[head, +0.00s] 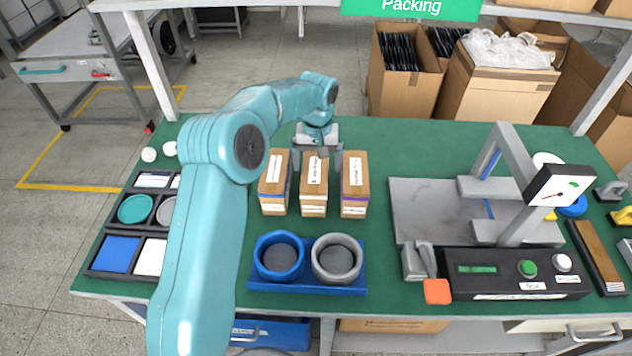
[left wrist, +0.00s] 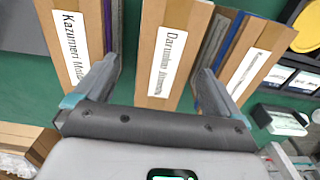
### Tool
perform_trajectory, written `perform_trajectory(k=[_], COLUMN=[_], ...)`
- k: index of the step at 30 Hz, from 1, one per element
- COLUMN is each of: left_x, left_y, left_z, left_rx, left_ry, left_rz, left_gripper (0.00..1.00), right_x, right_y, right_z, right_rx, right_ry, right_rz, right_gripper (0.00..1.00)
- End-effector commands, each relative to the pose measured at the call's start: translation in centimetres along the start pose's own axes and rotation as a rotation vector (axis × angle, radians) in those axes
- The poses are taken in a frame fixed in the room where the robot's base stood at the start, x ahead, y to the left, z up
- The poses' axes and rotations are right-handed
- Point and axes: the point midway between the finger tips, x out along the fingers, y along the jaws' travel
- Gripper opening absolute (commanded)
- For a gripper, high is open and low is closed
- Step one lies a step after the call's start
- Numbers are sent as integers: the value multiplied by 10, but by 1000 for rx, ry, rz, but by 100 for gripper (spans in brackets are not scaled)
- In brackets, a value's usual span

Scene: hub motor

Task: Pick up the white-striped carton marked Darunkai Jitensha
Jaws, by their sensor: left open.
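Three brown cartons stand in a row on the green bench. The middle carton (head: 314,200) has a white label on top, which reads roughly "Darunkai Jitensha" in the left wrist view (left wrist: 168,50). My left gripper (head: 318,156) is over the far end of this carton, pointing down. In the left wrist view its two fingers (left wrist: 155,85) are open, one on each side of the middle carton; contact cannot be told. The carton labelled "Kazumeri" (left wrist: 68,40) is beside one finger. The other neighbour (left wrist: 248,70) is beside the other finger. My right gripper is not in view.
The left carton (head: 273,190) and right carton (head: 354,190) leave narrow gaps. A blue fixture (head: 305,284) with a blue and a grey ring lies in front. A press with a dial (head: 558,187) stands right. A black parts tray (head: 110,238) lies left.

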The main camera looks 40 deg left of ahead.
Motion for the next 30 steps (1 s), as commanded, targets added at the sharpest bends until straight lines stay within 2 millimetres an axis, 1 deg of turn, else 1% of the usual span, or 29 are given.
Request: perform_trajectory(k=[5, 10, 13, 16, 22, 23, 24, 26, 27, 28, 29, 30], left_x=[13, 39, 53, 59, 60, 60, 60, 60, 60, 60, 60, 59], left_y=[-1, -4, -4, -4, -3, -3, -3, -3, -3, -3, -3, -3], left_z=[-2, -7, -8, -8, -8, -8, -8, -8, -8, -8, -8, -8], left_rx=[-1, -2, -1, -1, -1, -1, -1, -1, -1, -1, -1, -1], left_ry=[-2, -5, -3, -1, -1, -1, -1, -1, -1, -1, -1, 1], left_rz=[-1, -1, -1, 0, 0, 0, 0, 0, 0, 0, 0, 0], left_gripper=[98, 98, 98, 98, 98, 88, 75, 56, 43, 33, 24, 24], right_x=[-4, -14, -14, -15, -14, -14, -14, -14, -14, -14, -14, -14], right_y=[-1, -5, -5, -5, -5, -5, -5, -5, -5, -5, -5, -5], right_z=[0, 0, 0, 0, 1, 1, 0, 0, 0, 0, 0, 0], right_rx=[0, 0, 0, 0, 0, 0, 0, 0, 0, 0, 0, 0], right_ry=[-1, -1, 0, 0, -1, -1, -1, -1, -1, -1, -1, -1], right_rz=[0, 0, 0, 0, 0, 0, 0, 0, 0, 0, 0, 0], right_gripper=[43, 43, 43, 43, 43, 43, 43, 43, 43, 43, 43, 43])
